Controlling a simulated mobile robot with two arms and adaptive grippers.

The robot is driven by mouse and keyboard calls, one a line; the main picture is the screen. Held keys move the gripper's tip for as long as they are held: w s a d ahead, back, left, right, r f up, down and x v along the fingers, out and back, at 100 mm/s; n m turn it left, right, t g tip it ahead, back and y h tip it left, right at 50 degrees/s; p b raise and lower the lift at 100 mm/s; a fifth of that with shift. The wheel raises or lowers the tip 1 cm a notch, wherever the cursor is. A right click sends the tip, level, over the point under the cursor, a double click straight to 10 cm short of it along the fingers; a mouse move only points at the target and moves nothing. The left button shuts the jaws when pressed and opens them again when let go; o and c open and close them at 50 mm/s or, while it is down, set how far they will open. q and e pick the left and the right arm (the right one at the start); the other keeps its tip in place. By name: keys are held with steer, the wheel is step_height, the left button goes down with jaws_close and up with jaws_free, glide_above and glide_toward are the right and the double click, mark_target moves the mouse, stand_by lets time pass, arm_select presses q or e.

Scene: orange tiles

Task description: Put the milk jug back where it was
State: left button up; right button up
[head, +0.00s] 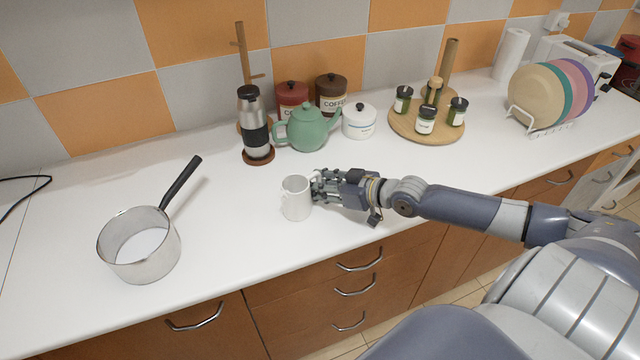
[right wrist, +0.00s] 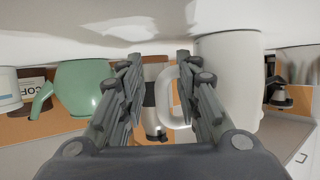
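The milk jug (head: 297,200) is a small white jug standing upright on the white counter, near the front. My right gripper (head: 318,187) is just to its right in the head view, with its fingers pointing at it. In the right wrist view, the jug (right wrist: 228,85) is at the right and appears upside down. Its handle (right wrist: 163,98) shows in the gap between the two fingers. My right gripper (right wrist: 158,75) is open there, and one finger partly covers the jug and handle. I cannot tell whether it touches them. My left gripper is out of view.
A saucepan (head: 117,255) with white contents stands at left. Behind are a coffee press (head: 255,120), green teapot (head: 307,130), white sugar pot (head: 359,122) and canisters (head: 331,90). A round spice stand (head: 400,126) and plate rack (head: 545,131) are at right. The front counter between is clear.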

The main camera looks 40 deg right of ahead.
steer(key=shift+r, duration=0.1)
steer(key=shift+s+d+r, duration=0.15)
steer(key=shift+s+d, duration=0.1)
steer(key=shift+s, duration=0.3)
steer(key=p+v, duration=0.2)
steer(key=v, duration=0.3)
steer(key=shift+a, duration=0.1)
steer(key=shift+p+v, duration=1.7)
steer(key=shift+v, duration=1.25)
